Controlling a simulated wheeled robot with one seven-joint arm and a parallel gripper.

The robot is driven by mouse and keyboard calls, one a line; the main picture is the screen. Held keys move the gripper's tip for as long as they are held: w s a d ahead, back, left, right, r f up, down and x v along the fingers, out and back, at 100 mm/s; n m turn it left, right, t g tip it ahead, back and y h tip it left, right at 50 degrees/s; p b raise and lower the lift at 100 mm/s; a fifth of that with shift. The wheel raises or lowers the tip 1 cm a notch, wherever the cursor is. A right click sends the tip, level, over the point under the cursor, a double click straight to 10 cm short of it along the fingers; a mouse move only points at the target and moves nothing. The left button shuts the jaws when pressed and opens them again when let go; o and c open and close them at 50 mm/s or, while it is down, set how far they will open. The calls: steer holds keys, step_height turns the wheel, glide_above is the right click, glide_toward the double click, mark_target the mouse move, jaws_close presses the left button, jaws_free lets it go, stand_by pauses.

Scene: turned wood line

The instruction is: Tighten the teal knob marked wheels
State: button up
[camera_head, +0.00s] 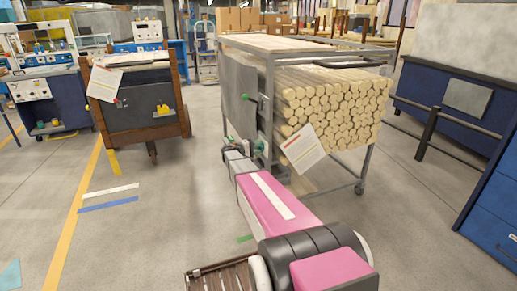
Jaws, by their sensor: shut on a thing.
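A grey metal cart (368,165) loaded with round wooden rods stands in the middle, with a grey panel (238,92) on its left end. A second teal part (262,147) shows low on the cart's corner post. My pink arm reaches to the cart's lower left end. My gripper (232,149) is small in view there, below the panel, and is shut on a teal knob that its own jaws mostly hide. No marking on any knob is readable.
A white paper tag (304,149) hangs from the cart's front corner. A dark wood-framed cart (143,112) stands to the left. Blue cabinets (492,205) and a dark rail (428,135) are at the right. The floor between the carts is free.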

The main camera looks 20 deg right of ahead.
steer(key=o, duration=0.9)
steer(key=a, duration=1.1)
steer(key=shift+s, duration=0.2)
steer(key=s+f+y, duration=0.3)
steer(key=s+y, duration=0.2)
steer(key=s, duration=0.6)
steer(key=s+a+f+y, duration=0.1)
steer(key=s+a+y, duration=0.3)
steer(key=s, duration=0.3)
steer(key=s+a+m+y, duration=0.1)
steer(key=s+a+y, duration=0.3)
steer(key=s, duration=0.4)
steer(key=s+a+f+y, duration=0.1)
steer(key=s+a+y, duration=0.3)
steer(key=s, duration=0.4)
steer(key=shift+a+f+m+g+y, duration=0.3)
steer(key=shift+a+y, duration=0.05)
steer(key=shift+y, duration=0.15)
